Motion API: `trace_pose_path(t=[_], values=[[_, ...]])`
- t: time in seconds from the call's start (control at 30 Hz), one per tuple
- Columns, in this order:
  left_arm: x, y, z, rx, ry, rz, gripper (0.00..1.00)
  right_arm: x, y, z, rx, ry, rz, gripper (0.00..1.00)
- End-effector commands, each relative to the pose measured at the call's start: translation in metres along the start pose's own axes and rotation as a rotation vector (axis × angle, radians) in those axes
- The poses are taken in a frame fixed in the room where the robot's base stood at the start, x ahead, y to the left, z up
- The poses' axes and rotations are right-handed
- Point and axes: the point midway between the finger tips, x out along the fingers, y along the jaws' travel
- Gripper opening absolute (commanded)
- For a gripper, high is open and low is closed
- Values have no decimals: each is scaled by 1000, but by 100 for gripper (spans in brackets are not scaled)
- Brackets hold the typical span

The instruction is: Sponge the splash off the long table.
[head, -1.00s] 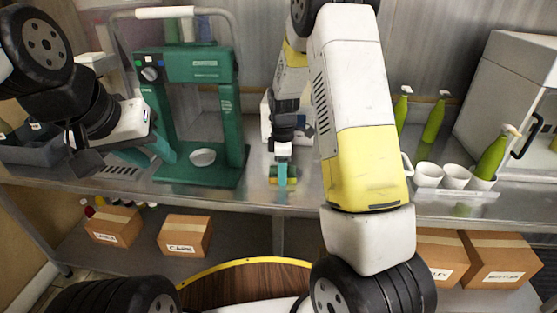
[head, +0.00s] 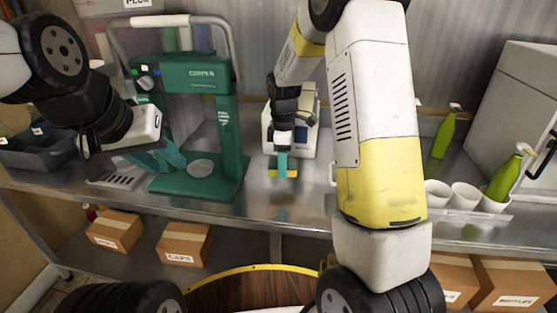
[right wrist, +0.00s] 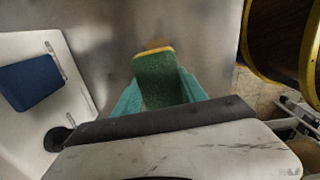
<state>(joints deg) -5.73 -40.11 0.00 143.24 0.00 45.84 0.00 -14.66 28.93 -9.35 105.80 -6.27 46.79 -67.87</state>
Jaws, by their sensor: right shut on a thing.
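The long table (head: 300,205) is a shiny grey metal bench across the head view. My right gripper (head: 283,165) is over its middle, pointing down, shut on a green and yellow sponge (head: 283,173). In the right wrist view the sponge (right wrist: 158,78) sits between the teal fingers, low over or on the metal; I cannot tell whether it touches. I cannot make out a distinct splash; the sponge and arm may hide it. My left gripper (head: 165,153) hangs at the left before the green machine; its teal finger shows, but not its opening.
A green capping machine (head: 190,72) stands at the left, beside a grey bin (head: 40,150). A white device (head: 308,125) stands just behind my right gripper. White cups (head: 464,195) and green bottles (head: 500,180) stand at the right. Boxes (head: 184,244) sit on the lower shelf.

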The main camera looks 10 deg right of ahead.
Motion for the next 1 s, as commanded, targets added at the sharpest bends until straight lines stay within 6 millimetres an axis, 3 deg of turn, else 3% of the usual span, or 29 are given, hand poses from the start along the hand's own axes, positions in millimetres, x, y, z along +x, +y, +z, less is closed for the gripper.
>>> trace_pose_path(t=[0.27, 0.83, 1.0], values=[[0, 0, 0, 0, 0, 0, 36, -20, -4, -4, 1, -1, 0, 11], [0, 0, 0, 0, 0, 0, 36, -20, -4, -4, 10, -1, 0, 11], [0, 0, 0, 0, 0, 0, 36, -16, -8, 5, 186, -1, 0, 11]])
